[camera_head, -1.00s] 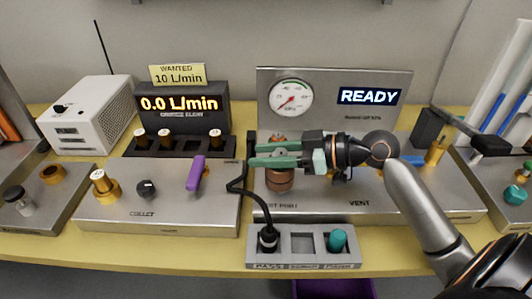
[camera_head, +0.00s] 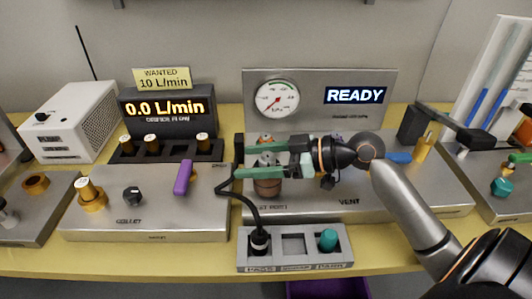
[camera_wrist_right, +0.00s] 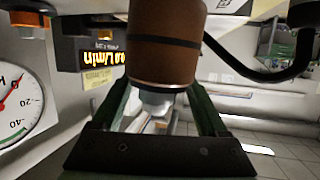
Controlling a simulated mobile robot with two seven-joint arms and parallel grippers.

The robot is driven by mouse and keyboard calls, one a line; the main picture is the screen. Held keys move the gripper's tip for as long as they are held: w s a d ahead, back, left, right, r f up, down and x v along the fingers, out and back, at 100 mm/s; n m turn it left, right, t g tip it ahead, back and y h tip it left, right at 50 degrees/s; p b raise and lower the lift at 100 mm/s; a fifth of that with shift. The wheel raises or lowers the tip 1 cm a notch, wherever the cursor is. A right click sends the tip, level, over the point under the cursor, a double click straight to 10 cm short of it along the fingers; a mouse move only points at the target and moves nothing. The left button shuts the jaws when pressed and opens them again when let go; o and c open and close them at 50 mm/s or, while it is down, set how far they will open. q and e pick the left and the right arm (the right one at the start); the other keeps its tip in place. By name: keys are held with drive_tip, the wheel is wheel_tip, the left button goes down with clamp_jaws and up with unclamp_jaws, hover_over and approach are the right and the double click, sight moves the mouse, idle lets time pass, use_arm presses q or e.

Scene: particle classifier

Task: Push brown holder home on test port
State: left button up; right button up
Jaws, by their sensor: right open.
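The brown holder (camera_head: 267,187) stands upright at the test port on the silver panel's front deck, above the partly covered port label. A grey piece shows at its top. My right gripper (camera_head: 241,162) reaches in from the right with its green fingers open, one on the far side and one on the near side of the grey piece. In the right wrist view the brown holder (camera_wrist_right: 165,45) has a dark band, and its grey end lies between the spread fingers. I cannot tell whether a finger touches it. The holder's seat in the port is hidden. My left gripper is out of view.
A black hose (camera_head: 236,193) runs close left of the holder to a black plug in the grey tray (camera_head: 296,264). The gauge panel (camera_head: 318,81), reading READY, stands behind. The collet box (camera_head: 150,207) is at left. Blue and yellow vent parts lie right.

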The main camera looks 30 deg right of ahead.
drive_tip(key=v, duration=1.2)
drive_tip(key=shift+s+d, duration=0.2)
drive_tip(key=shift+r, duration=0.1)
